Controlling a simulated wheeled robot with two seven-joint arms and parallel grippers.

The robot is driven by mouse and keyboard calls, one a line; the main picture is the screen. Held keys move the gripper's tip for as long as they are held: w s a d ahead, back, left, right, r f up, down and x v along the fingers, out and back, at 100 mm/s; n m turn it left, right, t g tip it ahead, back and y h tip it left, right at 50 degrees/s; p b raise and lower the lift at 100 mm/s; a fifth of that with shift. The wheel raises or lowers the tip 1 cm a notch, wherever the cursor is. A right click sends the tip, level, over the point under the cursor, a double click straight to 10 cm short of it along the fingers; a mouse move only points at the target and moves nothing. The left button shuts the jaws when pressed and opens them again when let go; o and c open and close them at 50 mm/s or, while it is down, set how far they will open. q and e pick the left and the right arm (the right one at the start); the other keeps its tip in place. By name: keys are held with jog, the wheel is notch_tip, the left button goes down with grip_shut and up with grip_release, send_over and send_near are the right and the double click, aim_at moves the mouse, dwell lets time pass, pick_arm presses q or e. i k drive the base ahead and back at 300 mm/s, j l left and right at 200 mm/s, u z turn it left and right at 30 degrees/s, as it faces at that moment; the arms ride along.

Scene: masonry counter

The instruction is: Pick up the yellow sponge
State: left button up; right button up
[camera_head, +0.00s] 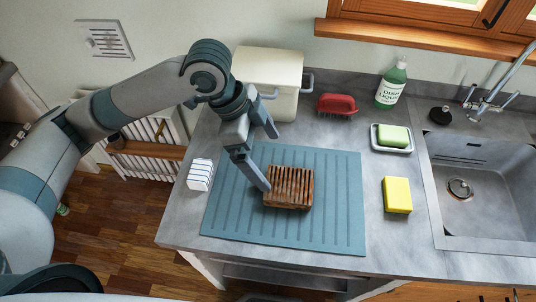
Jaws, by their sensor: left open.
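The yellow sponge (397,195) lies on the grey counter, between the blue ribbed mat and the sink. My left gripper (270,160) hangs over the blue mat, well to the left of the sponge. Its two fingers are apart and nothing shows between them. One finger reaches down beside the left edge of the wooden slatted rack; I cannot tell whether it touches. My right gripper is not in view.
The wooden slatted rack (289,187) stands on the blue mat (335,225). A soap dish (375,144) with green soap, a red brush (336,104) and a dish liquid bottle (391,86) stand behind. The sink (480,200) is right. A white striped block (200,174) stands left.

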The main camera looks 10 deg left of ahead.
aim_at(396, 195)
jog(key=z, duration=1.05)
